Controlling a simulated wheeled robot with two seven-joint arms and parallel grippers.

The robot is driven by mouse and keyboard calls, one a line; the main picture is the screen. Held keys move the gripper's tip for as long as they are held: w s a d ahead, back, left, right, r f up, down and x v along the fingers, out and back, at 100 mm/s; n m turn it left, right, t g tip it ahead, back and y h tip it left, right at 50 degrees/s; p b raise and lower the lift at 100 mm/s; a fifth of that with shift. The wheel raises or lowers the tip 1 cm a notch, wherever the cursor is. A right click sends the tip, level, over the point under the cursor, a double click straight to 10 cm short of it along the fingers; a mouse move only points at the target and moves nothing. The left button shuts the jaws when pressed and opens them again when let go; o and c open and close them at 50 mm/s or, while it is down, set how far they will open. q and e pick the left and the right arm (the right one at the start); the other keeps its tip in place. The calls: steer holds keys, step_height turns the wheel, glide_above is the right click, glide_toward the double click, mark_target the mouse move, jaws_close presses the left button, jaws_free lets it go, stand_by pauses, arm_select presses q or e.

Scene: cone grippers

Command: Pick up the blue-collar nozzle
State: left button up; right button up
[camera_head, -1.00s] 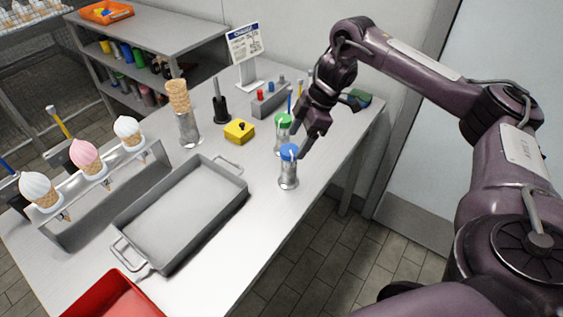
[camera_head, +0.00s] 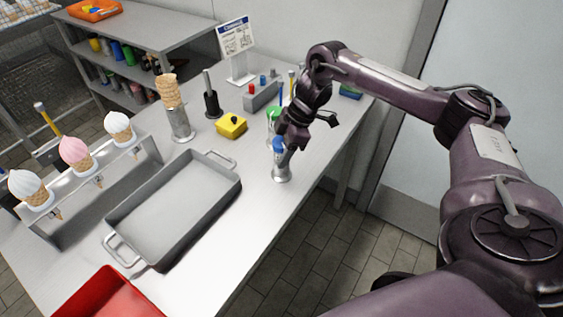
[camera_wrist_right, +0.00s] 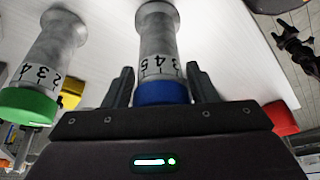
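The blue-collar nozzle (camera_head: 281,172) is a grey metal cylinder with a blue collar, upright near the table's right edge. In the right wrist view the blue-collar nozzle (camera_wrist_right: 158,50) has dark numbers and lies between my two fingers, its blue collar nearest the palm. My right gripper (camera_head: 287,143) is tilted down over its top, and in the wrist view this gripper (camera_wrist_right: 161,80) is open, one finger on each side, close to the collar. A dark shape at the wrist view's upper right looks like my left gripper (camera_wrist_right: 297,48); its finger state is unclear.
A green-collar nozzle (camera_head: 272,123) stands close behind, also at the left in the wrist view (camera_wrist_right: 28,105). A grey tray (camera_head: 112,222), yellow block (camera_head: 231,127), cone in a metal holder (camera_head: 180,124), ice-cream rack (camera_head: 75,215) and red bin (camera_head: 75,300) share the table.

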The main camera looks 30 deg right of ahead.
steer(key=c, duration=0.7)
steer(key=shift+c, duration=0.5)
steer(key=shift+r, duration=0.15)
